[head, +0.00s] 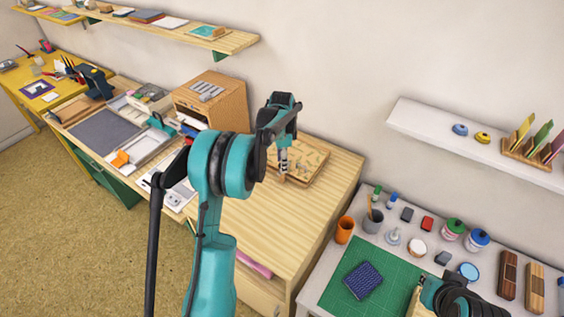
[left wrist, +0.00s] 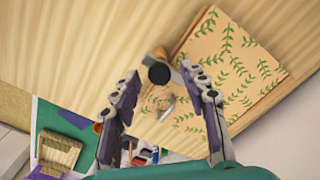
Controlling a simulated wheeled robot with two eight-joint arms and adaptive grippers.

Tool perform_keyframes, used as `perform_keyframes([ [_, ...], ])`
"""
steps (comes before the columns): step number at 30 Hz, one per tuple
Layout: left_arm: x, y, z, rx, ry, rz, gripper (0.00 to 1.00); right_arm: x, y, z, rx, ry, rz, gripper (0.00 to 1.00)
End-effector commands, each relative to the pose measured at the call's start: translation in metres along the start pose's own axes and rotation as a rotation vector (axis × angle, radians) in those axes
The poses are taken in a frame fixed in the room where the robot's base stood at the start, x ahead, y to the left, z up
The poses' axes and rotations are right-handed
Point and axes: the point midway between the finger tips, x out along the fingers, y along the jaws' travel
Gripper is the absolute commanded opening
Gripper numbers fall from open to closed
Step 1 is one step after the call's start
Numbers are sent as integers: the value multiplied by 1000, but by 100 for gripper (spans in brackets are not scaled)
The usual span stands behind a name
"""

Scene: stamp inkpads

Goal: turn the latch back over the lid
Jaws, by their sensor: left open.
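A flat box with a leaf-patterned lid (head: 308,162) lies on the wooden cabinet top. The lid (left wrist: 235,60) fills the upper right of the left wrist view. A small wooden piece with a round black end (left wrist: 158,73), which looks like the latch, is beside the lid's edge. I cannot tell whether any of it overlaps the lid. My left gripper (head: 284,166) is over the box's near left side. Its open fingers (left wrist: 160,76) are on either side of the black end, with no clear contact. My right gripper (head: 424,294) is partly in view at the lower right, its fingers unclear.
A wooden drawer unit (head: 212,98) stands behind my left arm. The cabinet top (head: 262,222) is clear in front of the box. A lower table holds a green mat (head: 340,285), a blue pad (head: 362,280), an orange cup (head: 345,229) and several jars. A white shelf (head: 440,140) is on the wall.

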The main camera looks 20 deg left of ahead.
Motion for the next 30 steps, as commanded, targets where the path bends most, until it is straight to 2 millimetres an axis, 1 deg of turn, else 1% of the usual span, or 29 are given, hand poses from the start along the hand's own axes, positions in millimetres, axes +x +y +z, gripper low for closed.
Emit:
perform_keyframes([
  [2,-9,0,0,0,0,0,44,0,0,0,0,0,0,0],
  [5,-28,0,0,0,0,0,44,0,0,0,0,0,0,0],
  [12,-80,0,0,0,0,0,44,0,0,0,0,0,0,0],
  [16,-101,0,0,0,0,0,44,0,0,0,0,0,0,0],
  [18,-109,0,0,0,0,0,44,0,0,0,0,0,0,0],
  [21,-115,0,0,0,0,0,44,0,0,0,0,0,0,0],
  [30,-117,0,0,0,0,0,44,0,0,0,0,0,0,0],
])
